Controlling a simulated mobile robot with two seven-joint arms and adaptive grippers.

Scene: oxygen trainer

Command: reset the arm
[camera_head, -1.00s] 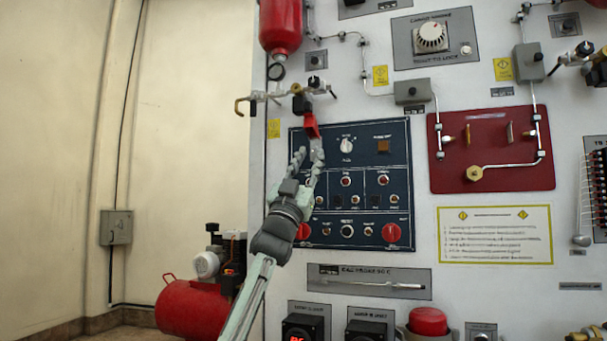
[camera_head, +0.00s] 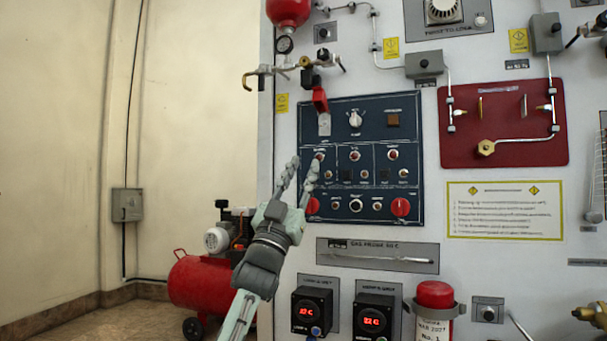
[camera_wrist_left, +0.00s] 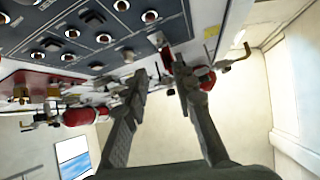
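My left gripper (camera_head: 303,167) is in front of the dark blue control panel (camera_head: 375,155), near its left edge, with its two fingers apart and nothing between them. In the left wrist view the fingers (camera_wrist_left: 155,68) also show apart and empty, with the panel's knobs (camera_wrist_left: 72,33) at the upper left. The red switch cover (camera_head: 320,100) at the panel's top left stands up above a pale switch plate (camera_head: 324,124), clear of the fingertips. Whether the fingers touch the panel cannot be told. My right gripper is not in view.
A brass valve and pipe (camera_head: 305,63) stick out above the panel. A red plate with pipes (camera_head: 500,120) is to the right. Displays (camera_head: 312,312) and a red cylinder (camera_head: 435,295) are below.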

